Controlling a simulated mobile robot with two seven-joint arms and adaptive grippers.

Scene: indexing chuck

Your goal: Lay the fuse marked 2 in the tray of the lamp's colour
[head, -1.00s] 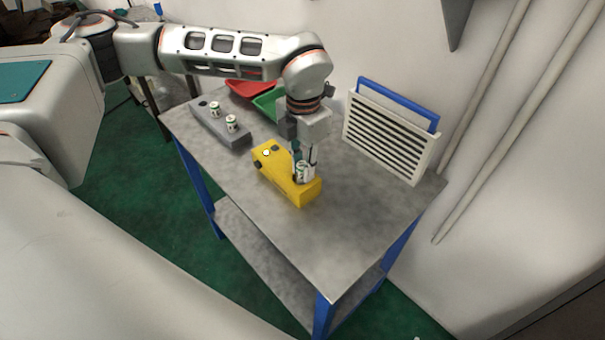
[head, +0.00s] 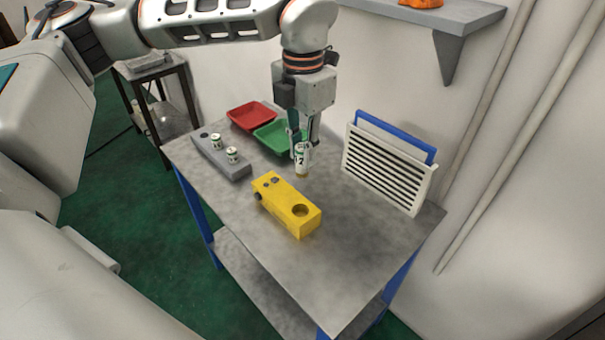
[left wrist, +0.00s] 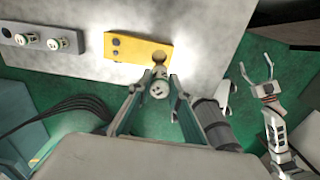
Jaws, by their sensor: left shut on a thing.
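My left gripper (head: 300,145) is shut on a white fuse with green bands (head: 302,160), its mark looking like a 2. It holds the fuse upright above the table, behind the yellow box (head: 283,207). The fuse also shows between the fingers in the left wrist view (left wrist: 159,88). The yellow box has an empty round socket and small dark round spots on top; no lit lamp is clear. The red tray (head: 234,115) and the green tray (head: 262,142) stand at the back left. My right gripper (left wrist: 256,66) is open and empty in the left wrist view.
A grey block (head: 226,166) at the table's left holds two upright fuses (head: 216,142) (head: 232,155). A white slatted rack (head: 385,170) with a blue panel stands at the back right. The front of the table (head: 345,265) is clear.

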